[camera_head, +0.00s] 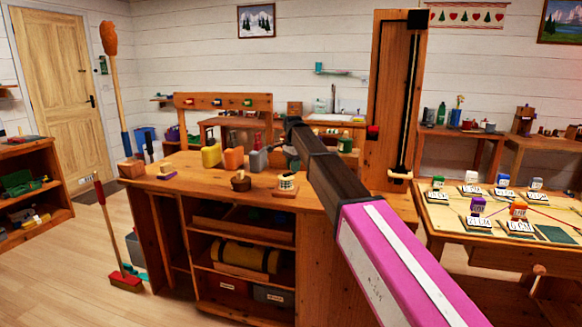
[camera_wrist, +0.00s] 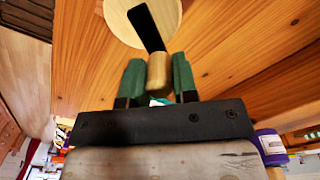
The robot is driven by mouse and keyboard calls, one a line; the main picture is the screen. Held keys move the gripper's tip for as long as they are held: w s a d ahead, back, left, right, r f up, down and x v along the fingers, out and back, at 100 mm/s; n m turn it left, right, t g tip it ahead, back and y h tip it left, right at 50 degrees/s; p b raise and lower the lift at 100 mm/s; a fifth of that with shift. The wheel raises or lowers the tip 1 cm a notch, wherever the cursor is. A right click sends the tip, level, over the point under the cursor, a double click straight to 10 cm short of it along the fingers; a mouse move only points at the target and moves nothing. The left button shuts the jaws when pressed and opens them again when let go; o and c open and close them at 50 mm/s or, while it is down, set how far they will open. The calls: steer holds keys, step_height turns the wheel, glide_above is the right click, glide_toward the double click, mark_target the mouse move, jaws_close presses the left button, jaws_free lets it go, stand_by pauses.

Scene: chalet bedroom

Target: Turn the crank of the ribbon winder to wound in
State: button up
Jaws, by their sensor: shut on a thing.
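In the wrist view, my gripper (camera_wrist: 158,88) has its two green fingertips on either side of a wooden crank knob (camera_wrist: 158,70) and is shut on it. A black crank arm (camera_wrist: 147,28) runs from the knob up and slightly left across a pale round wooden disc (camera_wrist: 118,20). The disc lies against an orange-brown plank surface, and its top is cut off by the picture edge. In the head view, my arm reaches over the workbench (camera_head: 200,187); the fingers and crank cannot be made out there. I see no ribbon clearly, so its winding state cannot be told.
On the bench stand a yellow container (camera_head: 211,156), an orange one (camera_head: 234,159) and a small striped reel-like thing (camera_head: 287,183). A tall slotted wooden board (camera_head: 386,90) rises behind my arm. A table with several coloured blocks (camera_head: 440,220) is at right.

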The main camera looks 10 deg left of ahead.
steer(key=m, duration=0.2)
steer(key=s+d+m, duration=0.1)
steer(key=m, duration=0.2)
steer(key=shift+s+d+m, duration=0.15)
steer(key=shift+s+m, duration=0.15)
steer(key=m, duration=0.1)
steer(key=s+m, duration=0.1)
steer(key=m, duration=0.2)
steer(key=shift+s+d, duration=0.15)
steer(key=shift+s, duration=0.1)
steer(key=m, duration=0.1)
steer(key=s+m, duration=0.1)
steer(key=m, duration=0.3)
steer(key=shift+s, duration=0.25)
steer(key=shift+s+a+m, duration=0.3)
steer(key=shift+s+m, duration=0.05)
steer(key=shift+m, duration=0.75)
steer(key=shift+s+a+m, duration=0.25)
steer(key=shift+s+m, duration=0.05)
steer(key=shift+m, duration=0.8)
steer(key=o, duration=0.9)
steer(key=shift+o, duration=0.2)
step_height(320, 180, up, 11)
